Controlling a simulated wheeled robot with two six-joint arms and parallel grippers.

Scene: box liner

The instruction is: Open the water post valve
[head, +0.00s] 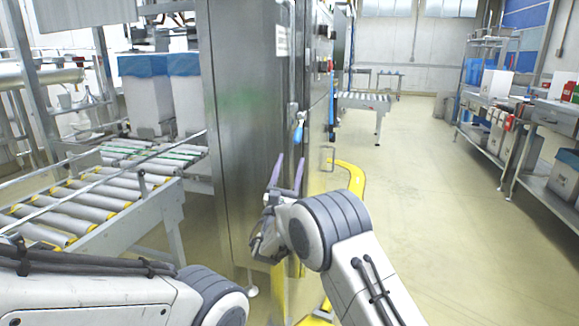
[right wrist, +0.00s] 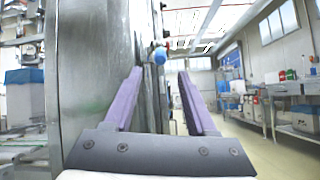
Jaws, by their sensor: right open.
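A small blue valve handle (head: 298,132) sits on the side of the tall steel cabinet (head: 243,130), near its edge, below a thin metal pipe. It also shows in the right wrist view as a blue piece (right wrist: 160,55) just beyond and between the fingertips. My right gripper (head: 289,160) is open and empty, with its two purple fingers pointing up and forward just below the blue handle in the head view. The right wrist view shows the same open fingers (right wrist: 159,73) with a gap between them. My left arm shows at the lower left, but its gripper is out of view.
A roller conveyor (head: 85,205) stands left of the cabinet, with blue-topped white boxes (head: 148,95) behind it. A yellow curved rail (head: 357,178) is at the cabinet's right. Shelves with bins (head: 545,110) line the right side. The floor between is clear.

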